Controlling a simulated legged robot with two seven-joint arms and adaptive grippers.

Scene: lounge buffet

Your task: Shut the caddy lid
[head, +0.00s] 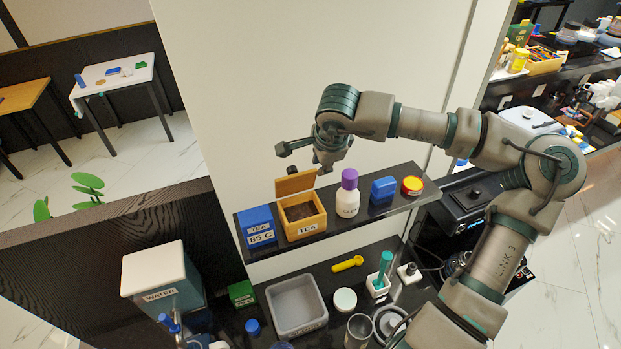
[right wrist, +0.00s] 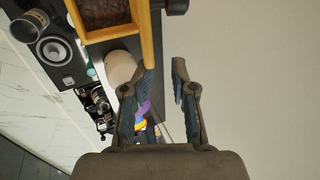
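The tea caddy (head: 303,228) is an orange-yellow box labelled TEA on the narrow black shelf, with dark contents showing inside. Its lid (head: 296,183) is open and stands up at the box's back edge. The caddy also shows at the top of the right wrist view (right wrist: 148,32), with its dark contents. My right gripper (head: 302,160) is just above and behind the raised lid. Its fingers are apart with nothing visible between them (right wrist: 164,75). One finger is close to the orange edge; I cannot tell whether they touch. My left gripper is not in view.
On the shelf, a blue box (head: 258,226) stands left of the caddy. A purple-capped white bottle (head: 347,198), a blue container (head: 383,190) and a red-yellow jar (head: 412,185) stand to its right. A grey bin (head: 297,304) sits on the counter below. A pale wall rises behind the shelf.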

